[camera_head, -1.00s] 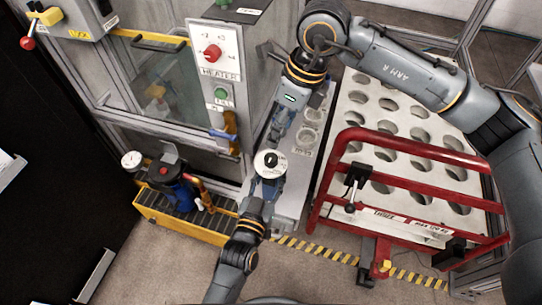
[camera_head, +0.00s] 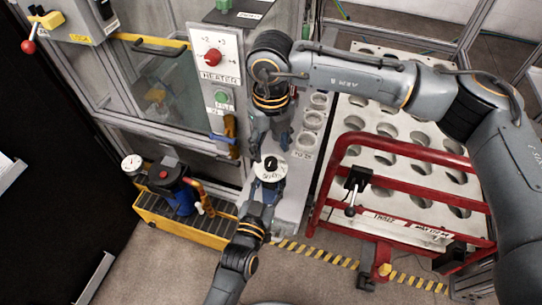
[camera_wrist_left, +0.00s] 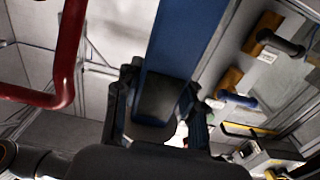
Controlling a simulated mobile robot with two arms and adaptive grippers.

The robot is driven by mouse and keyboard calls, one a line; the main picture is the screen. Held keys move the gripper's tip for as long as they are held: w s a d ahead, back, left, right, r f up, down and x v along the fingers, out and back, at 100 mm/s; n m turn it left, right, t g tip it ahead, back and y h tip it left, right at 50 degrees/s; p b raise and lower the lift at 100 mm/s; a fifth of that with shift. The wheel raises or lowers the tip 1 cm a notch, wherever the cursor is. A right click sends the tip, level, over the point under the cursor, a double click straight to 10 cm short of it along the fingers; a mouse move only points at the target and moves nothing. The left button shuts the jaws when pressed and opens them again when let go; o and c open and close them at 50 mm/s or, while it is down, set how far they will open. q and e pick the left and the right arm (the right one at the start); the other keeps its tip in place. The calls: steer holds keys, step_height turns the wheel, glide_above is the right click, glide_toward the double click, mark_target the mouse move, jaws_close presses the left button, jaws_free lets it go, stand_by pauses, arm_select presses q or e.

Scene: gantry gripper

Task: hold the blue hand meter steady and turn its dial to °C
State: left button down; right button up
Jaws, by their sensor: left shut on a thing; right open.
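The blue hand meter (camera_head: 276,183) is upright in front of the grey bench, its white round dial face (camera_head: 264,174) turned up to the head camera. A black dial knob (camera_head: 271,162) sits on that face; its marks are too small to read. My left gripper (camera_head: 265,196) is shut on the meter from the front. The left wrist view shows the meter's blue body (camera_wrist_left: 185,40) between the fingers (camera_wrist_left: 157,105). My right gripper (camera_head: 270,148) is open just behind and above the dial, its fingers pointing down. I cannot tell whether it touches the knob.
A heater panel with a red knob (camera_head: 212,58) stands left of my right gripper. A red tube frame (camera_head: 400,196) and a tray with round holes (camera_head: 374,107) are at the right. A yellow crate (camera_head: 190,233) with a blue pump (camera_head: 183,198) is at the lower left.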

mark_target(271, 160)
steer(key=shift+f, duration=2.25)
steer(key=shift+c, duration=0.2)
jaws_close()
